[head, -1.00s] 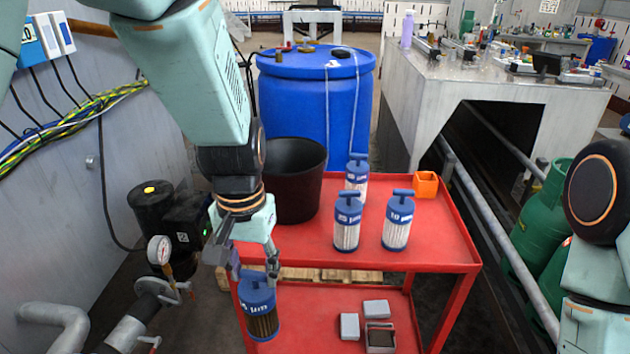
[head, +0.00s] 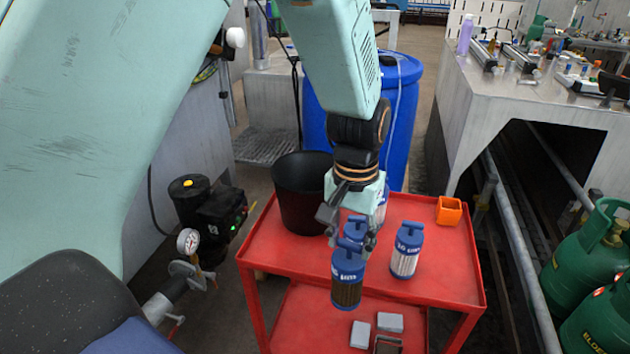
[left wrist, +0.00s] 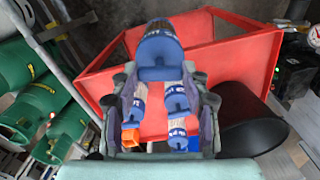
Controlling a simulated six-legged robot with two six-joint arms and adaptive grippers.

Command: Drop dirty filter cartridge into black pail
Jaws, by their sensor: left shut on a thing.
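My left gripper (head: 352,236) is shut on the dirty filter cartridge (head: 347,285), which has a blue cap and dark brown pleats. It hangs upright in front of the clean cartridges, above the cart's front part. The held cartridge also shows in the left wrist view (left wrist: 165,58), between the fingers. The black pail (head: 301,190) stands on the cart's back left corner, left of and behind the gripper, and its mouth is partly hidden by my arm. It also shows at the right in the left wrist view (left wrist: 252,137). My right gripper is not in view.
A clean cartridge (head: 406,250) stands right of the gripper on the red cart (head: 440,275); others are partly hidden behind my gripper. An orange box (head: 449,210) sits at the back right. A blue drum (head: 405,105) stands behind. Grey blocks (head: 390,322) lie on the lower shelf.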

